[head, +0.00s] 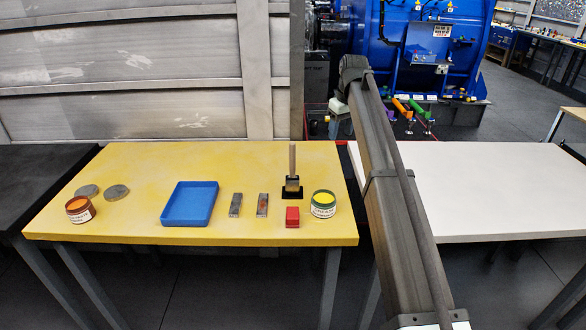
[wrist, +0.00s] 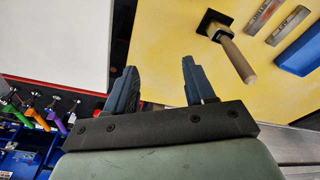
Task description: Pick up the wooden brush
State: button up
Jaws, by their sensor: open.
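The wooden brush (head: 292,166) stands upright in a small black holder (head: 291,193) near the right end of the yellow table, with its handle pointing up. In the wrist view the brush (wrist: 236,57) shows at the upper right, its handle leaning toward the camera side, in the black holder (wrist: 209,17). My gripper (wrist: 160,77) is open and empty, with its two fingers apart. The brush is to the right of the fingers in the wrist view, not between them. In the head view my arm reaches up to the right of the yellow table, and the fingers are not clearly visible there.
A bare white table (head: 480,190) stands to the right.

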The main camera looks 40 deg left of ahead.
jog(key=s+a+r+n, duration=0.35)
jog(key=s+a, duration=0.45)
jog(key=s, duration=0.3)
send_over(293, 176)
notch_tip(293, 176, down, 7)
jog(key=shift+g, duration=0.4)
jog(key=shift+w+a+f, duration=0.1)
jog(key=shift+a+f, duration=0.05)
jog(key=shift+f, duration=0.8)
jog(key=shift+w+a+f, duration=0.1)
jog(key=shift+f, duration=0.9)
jog(key=shift+w+a+f, duration=0.1)
jog(key=shift+a+f, duration=0.05)
jog(key=shift+f, duration=0.8)
grip_shut()
